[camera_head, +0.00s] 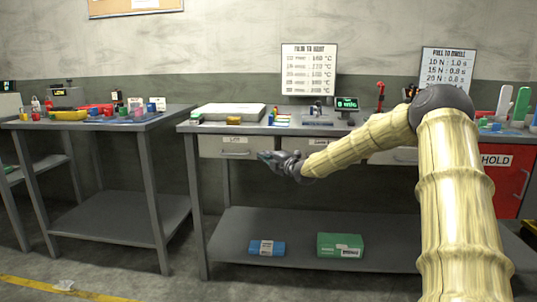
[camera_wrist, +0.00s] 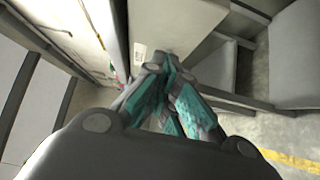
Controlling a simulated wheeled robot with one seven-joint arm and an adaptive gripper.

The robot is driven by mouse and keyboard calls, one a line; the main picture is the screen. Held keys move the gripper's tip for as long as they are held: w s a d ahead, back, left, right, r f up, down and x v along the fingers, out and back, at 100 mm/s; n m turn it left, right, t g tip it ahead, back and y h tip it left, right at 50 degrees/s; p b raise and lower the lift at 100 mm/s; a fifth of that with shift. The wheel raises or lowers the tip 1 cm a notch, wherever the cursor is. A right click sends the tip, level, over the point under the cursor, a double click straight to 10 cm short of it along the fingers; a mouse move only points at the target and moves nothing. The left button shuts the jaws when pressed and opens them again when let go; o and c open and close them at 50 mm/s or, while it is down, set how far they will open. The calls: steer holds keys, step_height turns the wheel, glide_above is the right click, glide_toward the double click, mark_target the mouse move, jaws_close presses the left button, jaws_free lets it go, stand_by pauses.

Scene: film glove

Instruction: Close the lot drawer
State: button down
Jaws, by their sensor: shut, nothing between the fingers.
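The leftmost drawer (camera_head: 222,148) under the middle bench has a pale front with a bar handle and a small label that is hard to read. Its front looks flush or nearly flush with the bench; I cannot tell if a small gap remains. My gripper (camera_head: 266,156) is just right of this drawer front, at about handle height. In the wrist view my gripper (camera_wrist: 168,68) is shut and empty, its teal-padded fingers together. The fingertips are close to a pale panel (camera_wrist: 170,22) with a small white label; contact is unclear.
The bench top (camera_head: 185,127) holds a pale flat case (camera_head: 228,112) and small items. A lower shelf (camera_head: 300,248) carries a blue box (camera_head: 266,248) and a green box (camera_head: 340,245). A red HOLD cabinet (camera_head: 507,185) stands at right. Another table (camera_head: 100,125) stands left.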

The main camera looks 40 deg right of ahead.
steer(key=s+p, duration=0.2)
steer(key=s, duration=0.6)
steer(key=shift+s+f, duration=0.15)
steer(key=shift+s, duration=0.15)
